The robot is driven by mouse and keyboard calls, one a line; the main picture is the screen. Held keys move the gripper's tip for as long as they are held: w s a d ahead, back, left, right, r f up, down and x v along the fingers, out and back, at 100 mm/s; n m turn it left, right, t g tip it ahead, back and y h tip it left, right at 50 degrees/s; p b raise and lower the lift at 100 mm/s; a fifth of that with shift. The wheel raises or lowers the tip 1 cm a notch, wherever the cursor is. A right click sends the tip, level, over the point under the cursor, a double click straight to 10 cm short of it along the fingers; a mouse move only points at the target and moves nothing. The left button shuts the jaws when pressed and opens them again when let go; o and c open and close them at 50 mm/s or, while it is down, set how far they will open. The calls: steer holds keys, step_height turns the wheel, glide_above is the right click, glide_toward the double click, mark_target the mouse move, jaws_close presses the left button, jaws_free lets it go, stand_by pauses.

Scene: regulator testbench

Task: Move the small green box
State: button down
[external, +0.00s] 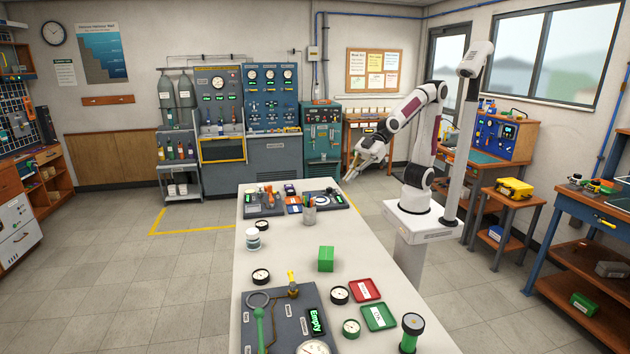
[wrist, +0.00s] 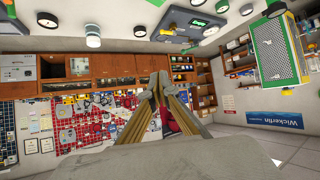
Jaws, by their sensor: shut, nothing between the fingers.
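The small green box (external: 326,258) sits upright on the white workbench (external: 285,225), near its middle in the external view. My gripper (external: 350,177) is in the air beyond the bench's far right corner, well away from the box and pointing down to the left. Its fingers are shut and hold nothing. In the wrist view the shut fingertips (wrist: 160,78) meet near the centre.
A pen cup (external: 309,215), a white jar (external: 253,239) and a small gauge (external: 261,276) stand around the box. Red (external: 367,289) and green (external: 379,317) trays lie nearer the camera. A grey panel (external: 280,330) fills the near left. Bench space left of the box is clear.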

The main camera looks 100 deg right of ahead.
steer(key=n+t, duration=0.2)
glide_above(326, 259)
steer(key=s+a, duration=0.2)
steer(key=s, duration=0.3)
step_height(326, 259, down, 3)
steer(key=a+f+n+t+h, duration=0.1)
steer(key=a+f+t+h, duration=0.1)
steer(key=a+f, duration=0.6)
steer(key=s+a+f+n+t+h, duration=0.1)
steer(key=s+f+n+h, duration=0.1)
steer(key=s+f, duration=0.3)
steer(key=s+f+n+t+h, duration=0.1)
steer(key=s+f+h, duration=0.2)
steer(key=s+f, duration=0.2)
steer(key=s+a+f+n+t+h, duration=0.1)
steer(key=s+f+n+h, duration=0.1)
steer(key=s+f, duration=0.2)
steer(key=shift+s+a+f+n+t+h, duration=0.1)
steer(key=shift+s+f+t, duration=0.05)
steer(key=shift+s, duration=0.5)
steer(key=shift+s+a+f+n+t+h, duration=0.1)
steer(key=shift+s, duration=0.5)
steer(key=shift+s+a+f+n+t+h, duration=0.1)
steer(key=shift+s+f+t, duration=0.05)
steer(key=shift+s, duration=0.5)
steer(key=shift+s+d+f, duration=0.15)
steer(key=shift+s+f, duration=0.05)
steer(key=shift+s, duration=0.3)
steer(key=shift+w, duration=0.1)
